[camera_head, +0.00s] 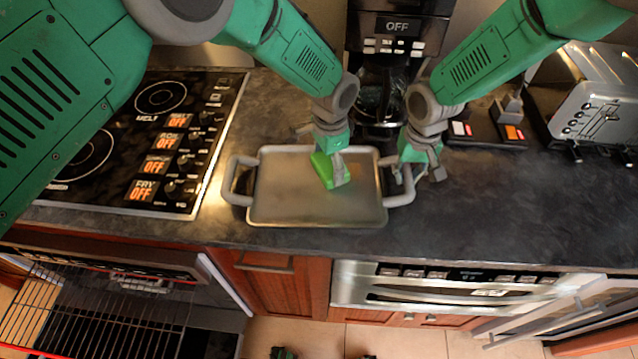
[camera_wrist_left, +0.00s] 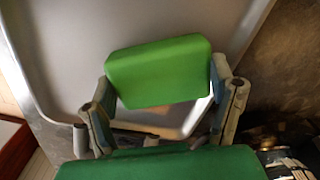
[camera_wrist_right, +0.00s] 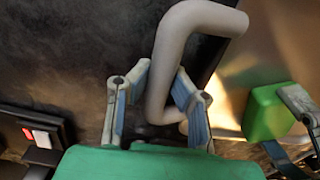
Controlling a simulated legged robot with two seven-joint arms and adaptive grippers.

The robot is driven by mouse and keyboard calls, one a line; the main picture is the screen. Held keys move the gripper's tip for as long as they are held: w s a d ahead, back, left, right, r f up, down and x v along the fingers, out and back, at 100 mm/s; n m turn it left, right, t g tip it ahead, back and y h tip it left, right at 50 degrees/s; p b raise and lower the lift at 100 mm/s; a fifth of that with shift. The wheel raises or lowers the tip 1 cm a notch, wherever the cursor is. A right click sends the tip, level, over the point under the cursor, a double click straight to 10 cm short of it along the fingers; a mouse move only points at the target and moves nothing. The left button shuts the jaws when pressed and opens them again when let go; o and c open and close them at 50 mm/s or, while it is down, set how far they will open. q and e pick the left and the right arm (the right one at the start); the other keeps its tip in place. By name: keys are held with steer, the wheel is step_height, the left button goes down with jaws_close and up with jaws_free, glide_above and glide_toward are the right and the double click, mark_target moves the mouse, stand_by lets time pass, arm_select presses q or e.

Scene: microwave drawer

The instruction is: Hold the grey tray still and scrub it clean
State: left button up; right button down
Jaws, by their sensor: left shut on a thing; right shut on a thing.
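The grey tray (camera_head: 290,205) lies flat on the dark counter and has a looped handle at each side. My left gripper (camera_head: 334,172) is shut on a green sponge (camera_head: 322,168), over the right half of the tray; whether the sponge touches the tray is hard to tell. The left wrist view shows the sponge (camera_wrist_left: 160,70) between both fingers. My right gripper (camera_head: 414,172) is at the tray's right handle (camera_head: 403,194). In the right wrist view its fingers (camera_wrist_right: 160,105) close around that handle (camera_wrist_right: 170,60). Brownish smudges show on the tray surface.
A stovetop (camera_head: 140,140) is left of the tray. A coffee maker (camera_head: 395,50) stands behind it and a toaster (camera_head: 600,105) at the back right. The counter (camera_head: 500,215) right of the tray is clear. An open oven with a rack (camera_head: 90,310) is below left.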

mark_target(315, 173)
arm_select(q)
steer(key=shift+d, duration=2.6)
steer(key=shift+a+r, duration=0.1)
steer(key=shift+a, duration=2.15)
steer(key=shift+w+d, duration=0.1)
steer(key=shift+d, duration=2.1)
steer(key=shift+s+a+f, duration=0.15)
steer(key=shift+a, duration=1.05)
steer(key=shift+s+a+f, duration=0.1)
steer(key=shift+a, duration=1.1)
steer(key=shift+a+r, duration=0.15)
steer(key=shift+a, duration=0.7)
steer(key=shift+a+r, duration=0.1)
steer(key=shift+a, duration=0.75)
